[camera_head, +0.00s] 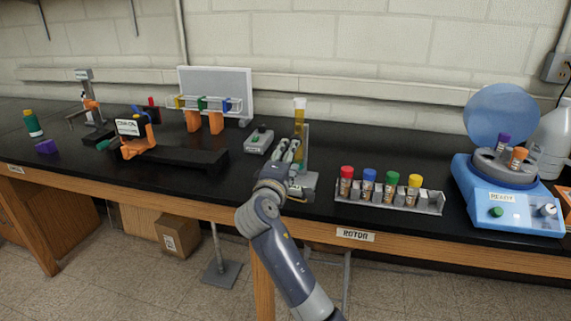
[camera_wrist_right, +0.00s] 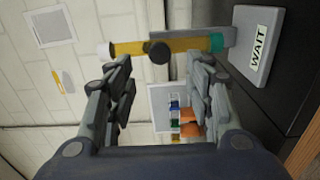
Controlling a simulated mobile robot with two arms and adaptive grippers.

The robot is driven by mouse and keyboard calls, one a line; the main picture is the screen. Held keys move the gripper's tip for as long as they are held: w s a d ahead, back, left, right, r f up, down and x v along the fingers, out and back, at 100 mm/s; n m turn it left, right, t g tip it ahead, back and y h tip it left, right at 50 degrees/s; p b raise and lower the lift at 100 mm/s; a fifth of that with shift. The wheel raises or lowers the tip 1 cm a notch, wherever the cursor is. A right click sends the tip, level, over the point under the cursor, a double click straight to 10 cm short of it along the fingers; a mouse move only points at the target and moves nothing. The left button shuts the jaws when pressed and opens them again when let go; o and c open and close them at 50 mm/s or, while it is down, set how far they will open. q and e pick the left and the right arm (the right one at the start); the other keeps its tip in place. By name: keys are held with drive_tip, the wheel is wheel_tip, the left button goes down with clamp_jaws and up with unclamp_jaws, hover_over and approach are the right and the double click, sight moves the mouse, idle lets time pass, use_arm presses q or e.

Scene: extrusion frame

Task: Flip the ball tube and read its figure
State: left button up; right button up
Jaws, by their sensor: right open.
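The ball tube (camera_head: 299,118) is a yellow tube standing upright on a grey stand, with a pale top end. In the right wrist view, which is turned sideways, the tube (camera_wrist_right: 190,45) has a white left end, a teal right end and a dark round knob (camera_wrist_right: 157,52) at its middle. The stand's grey base carries a sign reading WAIT (camera_wrist_right: 258,47). My right gripper (camera_head: 290,151) is in front of the tube. Its fingers (camera_wrist_right: 160,75) are open and empty, spread along the tube's length. No ball can be made out. My left gripper is not in view.
A rack of colour-capped tubes (camera_head: 390,203) and a blue centrifuge (camera_head: 505,195) stand to the right. A small grey box (camera_head: 258,142) is just left of the stand. An orange and black device (camera_head: 170,151) and a tube rack (camera_head: 205,104) are farther left.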

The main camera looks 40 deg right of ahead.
drive_tip(key=shift+v, duration=1.55)
